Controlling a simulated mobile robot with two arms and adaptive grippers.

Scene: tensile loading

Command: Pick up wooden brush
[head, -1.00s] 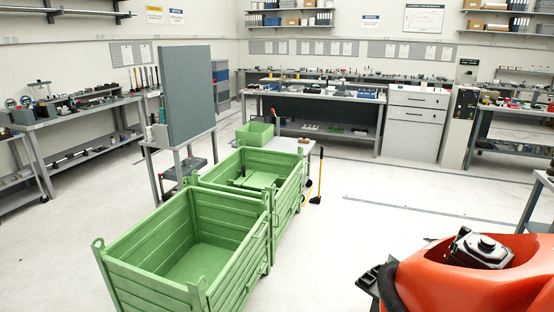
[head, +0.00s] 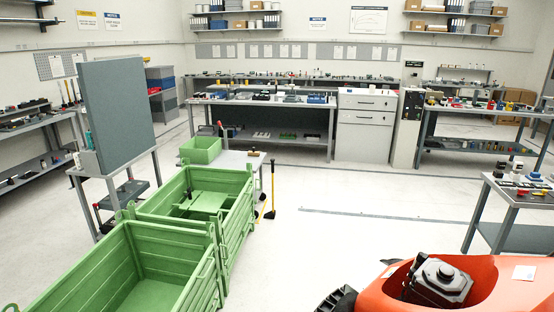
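I cannot make out the wooden brush for certain. A small brownish item (head: 254,154) lies on the small grey table (head: 232,160) behind the green crates, but it is too small to identify. Neither of my grippers is in view.
Two large green crates (head: 122,240) stand at the lower left, with a green bin (head: 200,149) behind them. A yellow-handled tool (head: 272,190) stands beside them. An orange machine (head: 490,285) fills the lower right. Workbenches line the walls, and the middle floor is clear.

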